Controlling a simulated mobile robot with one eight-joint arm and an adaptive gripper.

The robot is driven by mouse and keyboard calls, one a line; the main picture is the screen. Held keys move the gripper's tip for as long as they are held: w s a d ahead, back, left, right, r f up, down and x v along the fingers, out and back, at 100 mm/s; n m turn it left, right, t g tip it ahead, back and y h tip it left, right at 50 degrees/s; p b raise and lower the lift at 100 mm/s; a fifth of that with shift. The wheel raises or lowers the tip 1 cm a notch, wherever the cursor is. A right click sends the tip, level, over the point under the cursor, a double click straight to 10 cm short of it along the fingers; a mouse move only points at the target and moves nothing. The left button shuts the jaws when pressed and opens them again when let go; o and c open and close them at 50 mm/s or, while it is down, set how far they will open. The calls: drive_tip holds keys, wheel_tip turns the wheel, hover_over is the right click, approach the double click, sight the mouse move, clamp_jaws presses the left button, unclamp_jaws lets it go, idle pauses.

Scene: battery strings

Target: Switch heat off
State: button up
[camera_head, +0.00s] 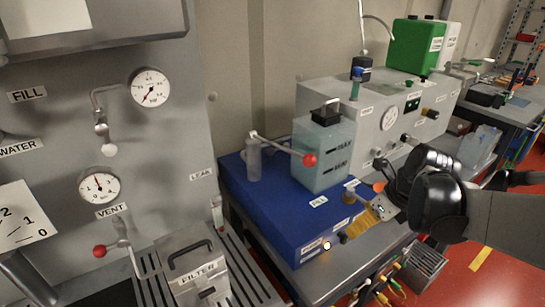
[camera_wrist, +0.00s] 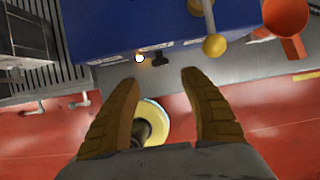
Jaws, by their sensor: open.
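The blue unit (camera_head: 275,205) has a small lit lamp (camera_head: 327,246) at its lower front edge, with a small black switch (camera_head: 342,238) just right of it. In the wrist view the lit lamp (camera_wrist: 139,58) and black switch (camera_wrist: 162,57) sit beyond my fingertips, between their lines. No heat label is readable. My gripper (camera_wrist: 160,85) is open and empty, its tan ribbed fingers apart and not touching the switch.
A yellow ball-ended handle (camera_wrist: 214,45) and an orange-red part (camera_wrist: 285,15) lie near my right finger. A clear tank (camera_head: 325,155) and red-knobbed lever (camera_head: 309,160) stand on the blue unit. Red floor (camera_wrist: 270,130) lies below.

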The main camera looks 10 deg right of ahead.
sight(347, 238)
drive_tip(key=b+x, duration=0.4)
drive_tip(key=x, duration=0.6)
drive_tip(key=shift+w+b, duration=0.1)
drive_tip(key=shift+b, duration=0.2)
clamp_jaws()
